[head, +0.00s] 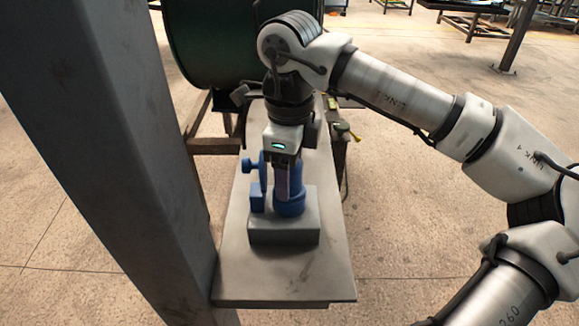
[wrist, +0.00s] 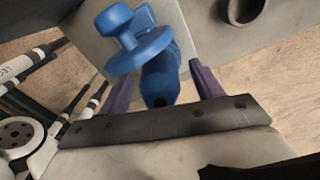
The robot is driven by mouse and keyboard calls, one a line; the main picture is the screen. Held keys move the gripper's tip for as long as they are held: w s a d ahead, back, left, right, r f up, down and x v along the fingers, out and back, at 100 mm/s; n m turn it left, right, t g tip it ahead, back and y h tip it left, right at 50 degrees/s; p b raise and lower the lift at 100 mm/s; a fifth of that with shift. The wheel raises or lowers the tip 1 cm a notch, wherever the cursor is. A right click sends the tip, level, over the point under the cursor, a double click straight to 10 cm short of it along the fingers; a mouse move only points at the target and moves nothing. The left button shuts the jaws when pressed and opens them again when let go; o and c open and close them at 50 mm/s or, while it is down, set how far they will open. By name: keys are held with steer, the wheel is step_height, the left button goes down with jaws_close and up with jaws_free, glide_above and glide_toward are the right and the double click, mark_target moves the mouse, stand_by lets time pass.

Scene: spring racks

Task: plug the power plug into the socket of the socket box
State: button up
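The socket box (head: 283,234) is a grey block on a narrow grey table, with blue fittings on top. The blue power plug (head: 291,196) stands upright over it, its lower end at the blue socket part; how deep it sits cannot be told. My gripper (head: 283,180) points straight down with its purple fingers on either side of the plug. In the wrist view the plug (wrist: 160,80) shows between the fingertips (wrist: 165,68), which appear to meet its sides. A blue piece with a round knob (wrist: 128,35) stands beside the plug, on the box's left in the head view.
The table top (head: 285,280) is bare in front of the box. A grey post (head: 100,130) stands close on the left. A dark green drum (head: 215,45) is behind. A yellow-tipped item (head: 345,131) lies at the table's right edge. Open floor is to the right.

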step_height(320, 180, up, 14)
stand_by(0.6)
steer(key=shift+f, duration=0.15)
